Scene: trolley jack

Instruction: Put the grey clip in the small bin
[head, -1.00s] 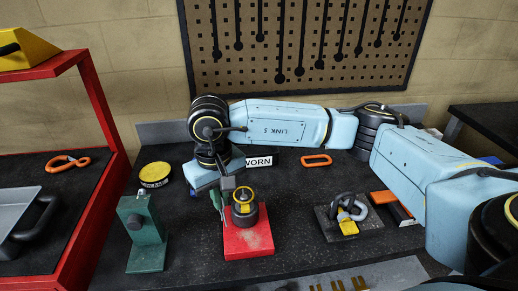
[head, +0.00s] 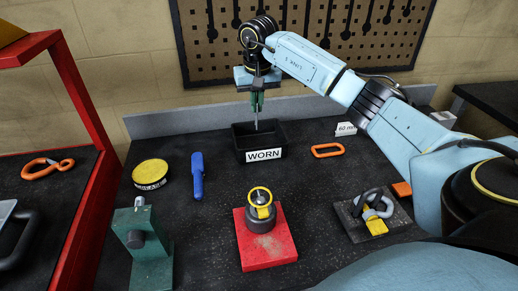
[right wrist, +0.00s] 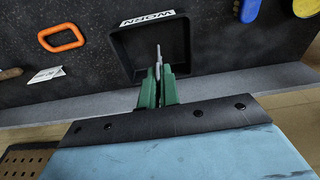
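The small bin (head: 283,140) is a black open box with a "WORN" label, at the back middle of the bench in the head view. It also shows in the right wrist view (right wrist: 122,48). My right gripper (head: 257,104) points down above it. Its green fingers (right wrist: 158,88) are shut on the thin grey clip (head: 256,123), which hangs tip down over the bin's opening. The clip also shows between the fingertips in the right wrist view (right wrist: 158,62). Whether its tip is below the rim is hard to tell. My left gripper is not in view.
An orange ring (head: 328,151) and a "60 mm" card (head: 346,129) lie right of the bin. A blue tool (head: 197,178) and yellow tin (head: 150,173) lie left. In front stand a red block (head: 265,248), green stand (head: 145,245) and black shackle plate (head: 352,228).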

